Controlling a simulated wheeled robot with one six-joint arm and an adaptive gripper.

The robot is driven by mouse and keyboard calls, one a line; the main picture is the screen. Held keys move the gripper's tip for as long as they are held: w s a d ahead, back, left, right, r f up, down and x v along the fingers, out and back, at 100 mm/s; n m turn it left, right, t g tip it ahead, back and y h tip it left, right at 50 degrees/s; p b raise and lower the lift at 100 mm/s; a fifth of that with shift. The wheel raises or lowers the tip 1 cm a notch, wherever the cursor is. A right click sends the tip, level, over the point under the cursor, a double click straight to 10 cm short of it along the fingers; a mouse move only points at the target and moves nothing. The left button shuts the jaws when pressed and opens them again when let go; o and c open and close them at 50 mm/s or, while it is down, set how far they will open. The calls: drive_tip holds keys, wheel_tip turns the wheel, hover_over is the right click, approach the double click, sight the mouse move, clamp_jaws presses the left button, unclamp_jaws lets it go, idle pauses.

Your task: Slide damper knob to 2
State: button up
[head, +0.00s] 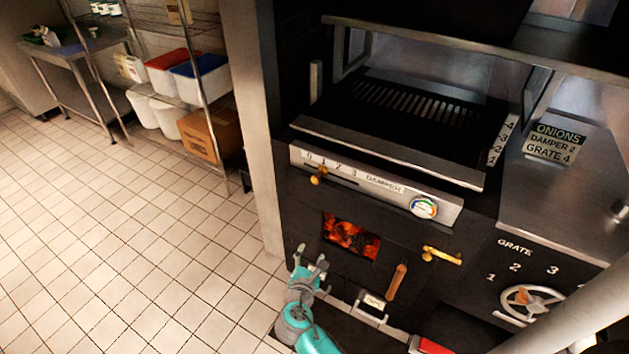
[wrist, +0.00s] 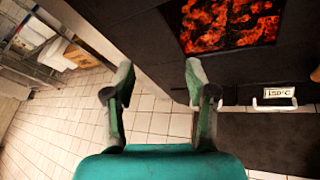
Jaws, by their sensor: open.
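The damper knob (head: 318,175) is a small brass knob on the slot of the steel damper panel (head: 390,192), under the marks 0, 1, 2, 3. It sits near the 1, left of the 2. My gripper (head: 311,268) is open and empty, below the knob and in front of the dark oven face, left of the fire window (head: 351,236). In the wrist view my gripper (wrist: 160,85) has its two fingers spread, with floor and dark oven front beyond. The fire window (wrist: 232,22) shows at the top there. The knob is not in the wrist view.
A round gauge (head: 424,207) is on the panel's right. A brass latch (head: 441,255) and a wooden handle (head: 397,281) stick out below. A grate wheel (head: 530,302) is at lower right. A sign (head: 553,143) reads ONIONS, DAMPER 2, GRATE 4. The tiled floor at left is clear.

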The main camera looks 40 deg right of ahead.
sight(315, 181)
drive_tip(key=w+d+r+n+g+h, duration=0.1)
drive_tip(key=w+d+r+g+h, duration=0.2)
drive_tip(key=w+r+h, duration=0.55)
drive_tip(key=w+d+r+y, duration=0.1)
drive_tip(key=d, duration=0.2)
drive_tip(key=w+d+r, duration=0.2)
drive_tip(key=d, duration=0.1)
drive_tip(key=w+d+r+y, duration=0.1)
drive_tip(key=d+r, duration=0.1)
drive_tip(key=d, duration=0.2)
drive_tip(key=shift+w+d+y, duration=0.1)
drive_tip(key=shift+w+y, duration=0.15)
drive_tip(key=shift+y, duration=0.1)
drive_tip(key=shift+s+f, duration=0.1)
clamp_jaws()
